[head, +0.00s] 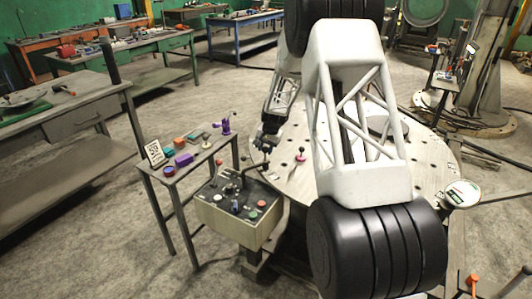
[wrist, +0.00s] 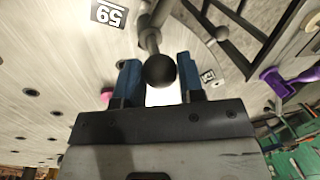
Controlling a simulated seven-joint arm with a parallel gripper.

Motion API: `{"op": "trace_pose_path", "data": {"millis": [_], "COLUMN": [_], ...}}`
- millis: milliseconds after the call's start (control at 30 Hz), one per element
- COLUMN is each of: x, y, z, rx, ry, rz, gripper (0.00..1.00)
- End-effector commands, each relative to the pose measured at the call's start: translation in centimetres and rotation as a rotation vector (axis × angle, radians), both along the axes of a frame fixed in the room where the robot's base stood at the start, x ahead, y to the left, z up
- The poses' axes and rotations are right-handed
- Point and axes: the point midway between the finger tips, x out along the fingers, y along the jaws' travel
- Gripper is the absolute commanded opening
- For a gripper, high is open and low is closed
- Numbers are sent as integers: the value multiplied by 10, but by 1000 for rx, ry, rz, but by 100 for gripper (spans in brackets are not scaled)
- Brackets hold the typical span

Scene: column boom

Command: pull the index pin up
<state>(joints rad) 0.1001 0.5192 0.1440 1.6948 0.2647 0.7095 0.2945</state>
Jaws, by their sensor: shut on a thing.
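My gripper (wrist: 160,72) shows in the wrist view with its two blue fingers on either side of a black ball knob (wrist: 160,70). It is shut on this knob, which sits on the end of a grey rod (wrist: 150,35). In the head view my gripper (head: 266,143) is low, at the near left edge of the round table and just above the control box. A pink-red knob (head: 300,157) stands on the table to its right. A pink knob (wrist: 107,95) also shows beside the left finger in the wrist view. I cannot tell which knob belongs to the index pin.
The round plate table (head: 430,175) has several holes. The control box (head: 228,222), with buttons and a bent lever, stands close below my gripper. A narrow side table (head: 170,178) on the left holds small coloured parts and a purple item (head: 225,124).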

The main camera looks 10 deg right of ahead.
Motion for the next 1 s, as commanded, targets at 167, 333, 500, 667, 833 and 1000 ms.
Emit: {"op": "trace_pose_path", "data": {"millis": [167,333,500,667,833,1000], "x": [0,0,1,0,0,0], "y": [0,0,0,0,0,-1], "z": [10,12,12,11,10,14], "rx": [-1,-1,-1,-1,-1,-1], "ry": [0,-2,-2,-1,0,0], "rz": [1,1,1,1,1,1], "gripper": [0,0,50,60,60,60]}}
